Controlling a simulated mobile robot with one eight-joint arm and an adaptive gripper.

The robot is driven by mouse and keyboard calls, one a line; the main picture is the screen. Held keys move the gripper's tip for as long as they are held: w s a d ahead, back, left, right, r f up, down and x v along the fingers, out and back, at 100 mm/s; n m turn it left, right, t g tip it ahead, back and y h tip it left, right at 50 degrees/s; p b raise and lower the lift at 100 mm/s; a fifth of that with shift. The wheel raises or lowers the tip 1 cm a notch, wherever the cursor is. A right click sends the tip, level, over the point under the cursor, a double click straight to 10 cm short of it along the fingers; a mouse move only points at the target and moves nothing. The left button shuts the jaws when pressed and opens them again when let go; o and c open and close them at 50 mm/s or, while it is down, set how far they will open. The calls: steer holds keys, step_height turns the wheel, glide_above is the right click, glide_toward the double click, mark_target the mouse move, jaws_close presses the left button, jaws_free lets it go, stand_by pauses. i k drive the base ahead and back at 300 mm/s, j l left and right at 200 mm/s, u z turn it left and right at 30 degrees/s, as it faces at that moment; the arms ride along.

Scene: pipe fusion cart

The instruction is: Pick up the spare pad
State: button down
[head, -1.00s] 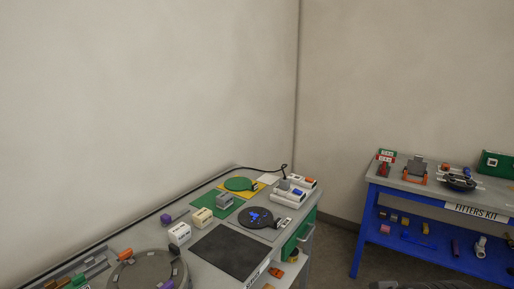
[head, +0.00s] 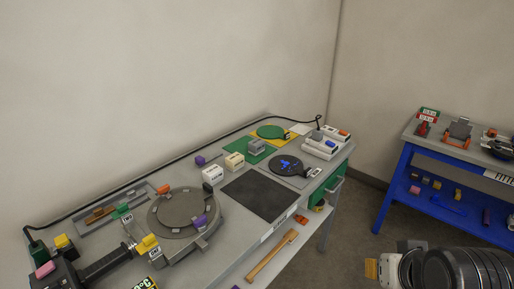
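I cannot tell for sure which thing is the spare pad; no label naming it is readable. Flat pad-like things on the cart top (head: 225,243) are a dark square mat (head: 259,196), a green mat (head: 236,168) and a green disc (head: 270,131) on a yellow plate. Part of my arm, dark and ribbed with a grey end, shows at the lower right. What may be my gripper (head: 389,270) is at its left end, beside a small tan piece (head: 371,268). Its fingers are not clear, and it is well apart from the cart top.
A round grey turntable (head: 181,216) with coloured blocks fills the cart's left half. White (head: 213,175), cream (head: 234,161) and grey boxes stand behind the mat. A wooden-handled tool (head: 272,255) lies on the lower shelf. A blue bench (head: 391,190) stands right; floor lies between.

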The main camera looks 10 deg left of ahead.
mark_target(255, 147)
steer(key=i+l+u, duration=0.1)
steer(key=i+u, duration=0.35)
steer(key=i+l+u, duration=0.3)
steer(key=i+u, duration=0.15)
steer(key=i+l+u, duration=0.9)
steer(key=k+l, duration=0.05)
steer(key=k, duration=0.05)
